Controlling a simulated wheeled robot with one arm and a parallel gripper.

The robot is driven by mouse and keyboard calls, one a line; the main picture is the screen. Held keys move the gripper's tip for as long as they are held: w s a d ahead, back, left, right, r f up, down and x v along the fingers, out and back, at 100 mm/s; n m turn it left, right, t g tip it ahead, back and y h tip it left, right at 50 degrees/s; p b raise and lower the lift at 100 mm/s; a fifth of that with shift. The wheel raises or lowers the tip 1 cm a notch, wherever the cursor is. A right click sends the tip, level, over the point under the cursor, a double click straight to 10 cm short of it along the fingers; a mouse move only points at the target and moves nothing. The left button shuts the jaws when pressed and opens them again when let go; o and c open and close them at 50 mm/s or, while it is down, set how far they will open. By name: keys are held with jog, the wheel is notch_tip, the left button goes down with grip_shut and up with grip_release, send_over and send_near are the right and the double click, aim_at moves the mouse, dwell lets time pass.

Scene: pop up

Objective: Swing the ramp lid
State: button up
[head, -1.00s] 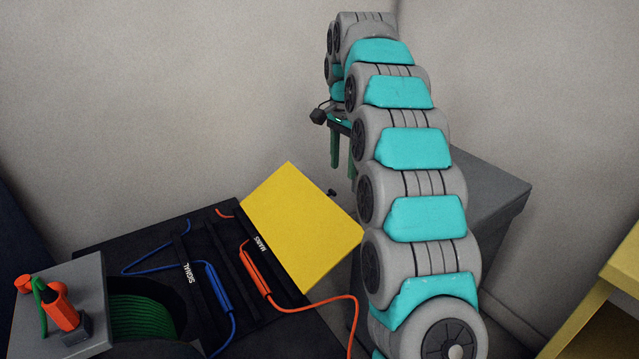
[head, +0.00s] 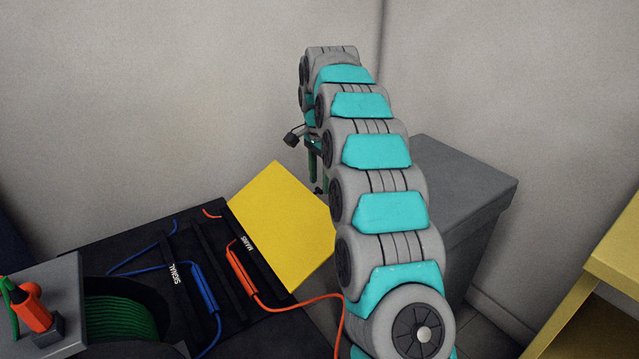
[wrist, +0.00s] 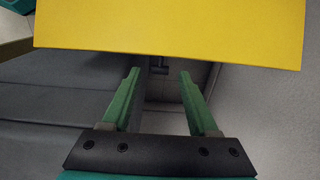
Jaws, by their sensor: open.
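The yellow ramp lid (head: 282,222) is a flat panel, tilted, at the right side of a dark cable box with channels marked SIGNAL and MAINS. In the wrist view the lid (wrist: 170,28) spans the top of the picture. My gripper (head: 318,170) is by the lid's far right edge, partly hidden by my arm. Its green fingers are apart and empty in the wrist view (wrist: 160,75).
An orange cable (head: 290,308) runs from the MAINS channel across to the right, and a blue cable (head: 205,290) lies in the SIGNAL channel. A green coil (head: 120,318) sits at the lower left. A grey box (head: 465,185) stands right of my arm, and a yellow shelf (head: 605,250) is further right.

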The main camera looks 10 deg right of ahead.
jog(key=shift+f, duration=0.65)
jog(key=shift+c, duration=0.2)
grip_shut()
dwell(0.9)
